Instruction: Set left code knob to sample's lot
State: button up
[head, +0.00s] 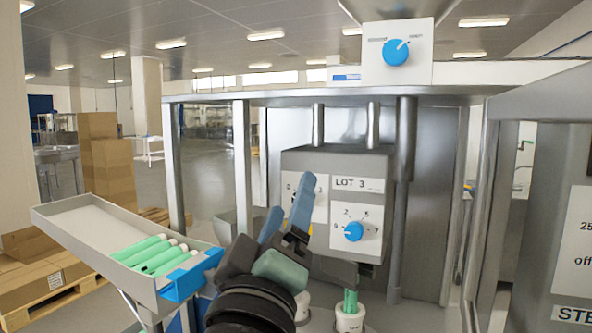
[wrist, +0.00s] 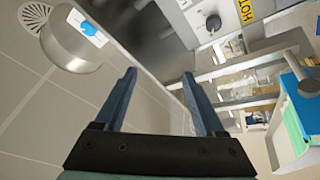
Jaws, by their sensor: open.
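A grey code box stands at the centre of the head view, with a LOT 3 label (head: 358,184). Its right code knob (head: 353,231) is blue, on a white dial with numbers around it. The left dial plate (head: 320,207) is mostly covered by my gripper (head: 289,197), and the left code knob is hidden. My gripper's blue fingers are apart and empty, in front of that plate; I cannot tell whether they touch it. In the wrist view my gripper (wrist: 158,75) is also open, with nothing between the fingers. A green tube (head: 350,300) stands in a white holder below the box.
A tray (head: 90,220) with several green tubes and a blue front end stands at left. Another blue knob (head: 396,52) is on the upper panel. Metal posts flank the box, and a grey cabinet (head: 560,170) stands close at right.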

jog(key=w+a+f+n+g+h+p, duration=0.3)
jog(key=w+a+f+n+g+p, duration=0.2)
jog(key=w+n+p, duration=0.65)
jog(key=w+d+n, duration=0.2)
jog(key=w+d, duration=0.3)
jog(key=w, duration=0.2)
jog(key=shift+w+d, duration=0.35)
jog(key=shift+n, duration=0.25)
grip_shut()
